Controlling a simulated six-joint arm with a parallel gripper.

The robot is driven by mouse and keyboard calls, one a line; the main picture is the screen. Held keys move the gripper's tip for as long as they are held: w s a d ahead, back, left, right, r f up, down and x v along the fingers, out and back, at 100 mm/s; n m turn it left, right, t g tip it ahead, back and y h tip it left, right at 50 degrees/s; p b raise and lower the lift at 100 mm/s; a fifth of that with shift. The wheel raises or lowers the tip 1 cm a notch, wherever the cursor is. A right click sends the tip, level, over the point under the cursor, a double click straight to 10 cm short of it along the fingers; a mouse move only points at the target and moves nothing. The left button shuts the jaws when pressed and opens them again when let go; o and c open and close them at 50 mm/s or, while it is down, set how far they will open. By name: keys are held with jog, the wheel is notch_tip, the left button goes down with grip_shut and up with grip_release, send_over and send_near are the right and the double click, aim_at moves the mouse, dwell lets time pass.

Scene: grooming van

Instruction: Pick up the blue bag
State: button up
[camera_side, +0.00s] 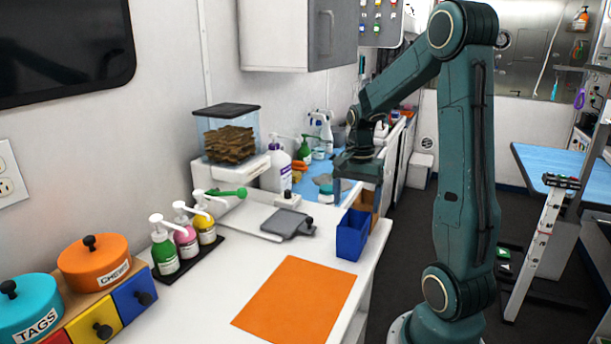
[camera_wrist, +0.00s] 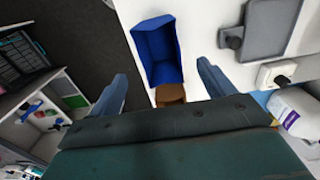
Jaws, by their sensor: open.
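The blue bag (camera_side: 350,240) stands upright and open-topped at the right edge of the white counter. In the wrist view the blue bag (camera_wrist: 157,48) shows ahead of my fingers, its open top facing the camera. My gripper (camera_side: 356,192) is open and empty, pointing down, above and behind the blue bag in the side view. In the wrist view my gripper (camera_wrist: 162,72) has its two fingers wide apart, with a brown bag between them and the blue bag just beyond. The fingers appear apart from the blue bag.
The brown bag (camera_side: 366,199) stands directly behind the blue bag, partly hidden by my gripper; it also shows in the wrist view (camera_wrist: 170,94). A grey tray (camera_side: 288,222) lies to the left. An orange mat (camera_side: 295,300) lies in front. The dark floor drops away at right.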

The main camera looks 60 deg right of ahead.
aim_at(354, 226)
jog(key=shift+f, duration=1.65)
jog(key=shift+f, duration=0.1)
jog(key=shift+f, duration=2.45)
jog(key=c, duration=1.1)
